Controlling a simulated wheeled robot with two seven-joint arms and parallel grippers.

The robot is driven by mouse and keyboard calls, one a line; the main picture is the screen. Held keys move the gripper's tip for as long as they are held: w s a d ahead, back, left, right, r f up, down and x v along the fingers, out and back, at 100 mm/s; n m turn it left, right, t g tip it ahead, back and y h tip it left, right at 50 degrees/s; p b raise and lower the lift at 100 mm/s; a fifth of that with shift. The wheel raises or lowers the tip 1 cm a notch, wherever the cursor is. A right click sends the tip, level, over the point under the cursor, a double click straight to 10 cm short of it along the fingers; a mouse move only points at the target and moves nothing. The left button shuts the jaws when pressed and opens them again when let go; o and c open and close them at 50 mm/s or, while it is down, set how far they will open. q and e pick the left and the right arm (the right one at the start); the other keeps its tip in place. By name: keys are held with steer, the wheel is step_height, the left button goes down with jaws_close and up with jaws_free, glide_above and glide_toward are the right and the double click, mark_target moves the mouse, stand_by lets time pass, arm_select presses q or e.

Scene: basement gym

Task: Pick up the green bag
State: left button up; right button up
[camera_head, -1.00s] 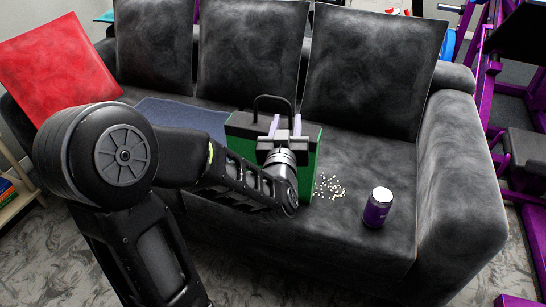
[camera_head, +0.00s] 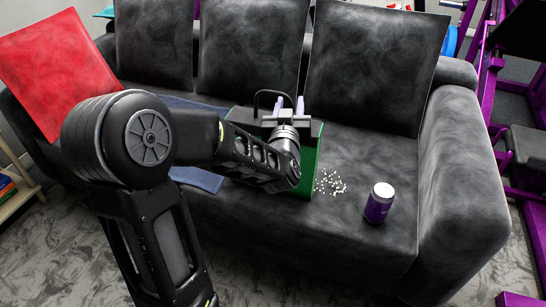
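The green bag (camera_head: 311,165) stands on the seat of the dark grey sofa, with a black top and a black looped handle (camera_head: 268,93). My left arm reaches in from the left and hides much of its front. My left gripper (camera_head: 289,103) is at the top of the bag, beside the right side of the handle. Its two pale fingers stand apart with a gap between them, and I see nothing held. Whether they touch the bag or handle I cannot tell. My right gripper is not in view.
The sofa (camera_head: 350,240) has a blue cloth (camera_head: 196,178), a red cushion (camera_head: 70,72) and several grey back cushions. Purple gym equipment (camera_head: 485,90) stands at the right.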

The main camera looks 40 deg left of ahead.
arm_select(q)
steer(key=shift+x, duration=1.1)
steer(key=shift+c, duration=0.5)
jaws_close()
stand_by(0.4)
